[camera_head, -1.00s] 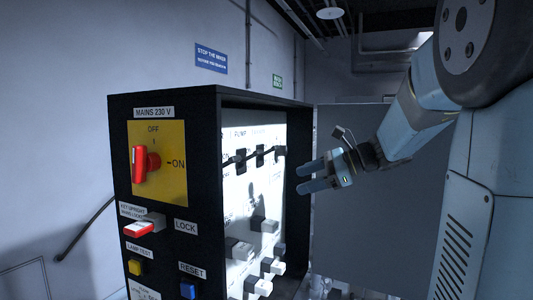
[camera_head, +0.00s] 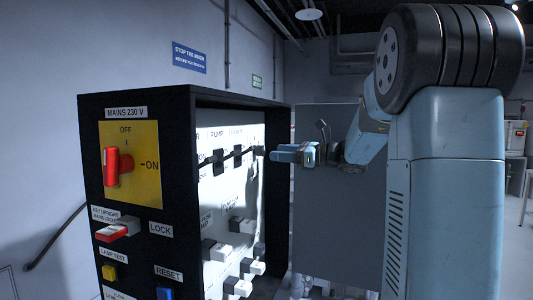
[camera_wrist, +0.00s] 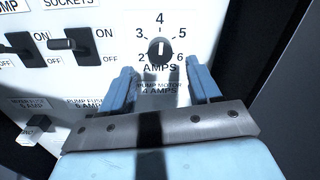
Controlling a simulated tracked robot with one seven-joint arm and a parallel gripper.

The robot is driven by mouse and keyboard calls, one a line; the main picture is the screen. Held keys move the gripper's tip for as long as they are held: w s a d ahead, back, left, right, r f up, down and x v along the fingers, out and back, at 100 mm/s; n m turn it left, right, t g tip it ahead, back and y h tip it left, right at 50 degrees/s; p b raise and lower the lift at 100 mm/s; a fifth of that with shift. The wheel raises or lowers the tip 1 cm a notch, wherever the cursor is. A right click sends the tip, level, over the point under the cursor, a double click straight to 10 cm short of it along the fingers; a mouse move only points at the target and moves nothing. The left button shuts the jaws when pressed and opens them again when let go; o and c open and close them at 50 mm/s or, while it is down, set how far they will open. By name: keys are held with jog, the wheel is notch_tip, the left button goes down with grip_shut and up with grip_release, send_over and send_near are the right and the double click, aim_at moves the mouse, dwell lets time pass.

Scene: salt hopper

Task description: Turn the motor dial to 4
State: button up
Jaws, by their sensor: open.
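The motor dial (camera_wrist: 160,49) is a small black round knob on the white panel, with numbers 2 to 6 around it and AMPS below. Its white line looks about upright, towards the 4 at the top. A label below it reads PUMP MOTOR 4 AMPS. In the wrist view my gripper (camera_wrist: 162,70) is open, with one blue finger to the lower left of the dial and one to the lower right, nothing between them. In the head view my gripper (camera_head: 274,151) is at the cabinet's right edge; I cannot make out the dial there.
Two black toggle switches (camera_wrist: 68,45) marked ON and OFF sit left of the dial. The black cabinet (camera_head: 190,190) frames the panel, and its grey door (camera_head: 340,215) stands open on the right. A red mains switch (camera_head: 112,167) is on the cabinet's side.

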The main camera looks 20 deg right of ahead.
aim_at(264, 151)
jog(key=shift+x, duration=3.05)
jog(key=shift+c, duration=0.3)
jog(key=c, duration=1)
jog(key=shift+n, duration=0.4)
jog(key=o, duration=1.1)
jog(key=shift+c, duration=0.2)
jog(key=shift+d, duration=0.1)
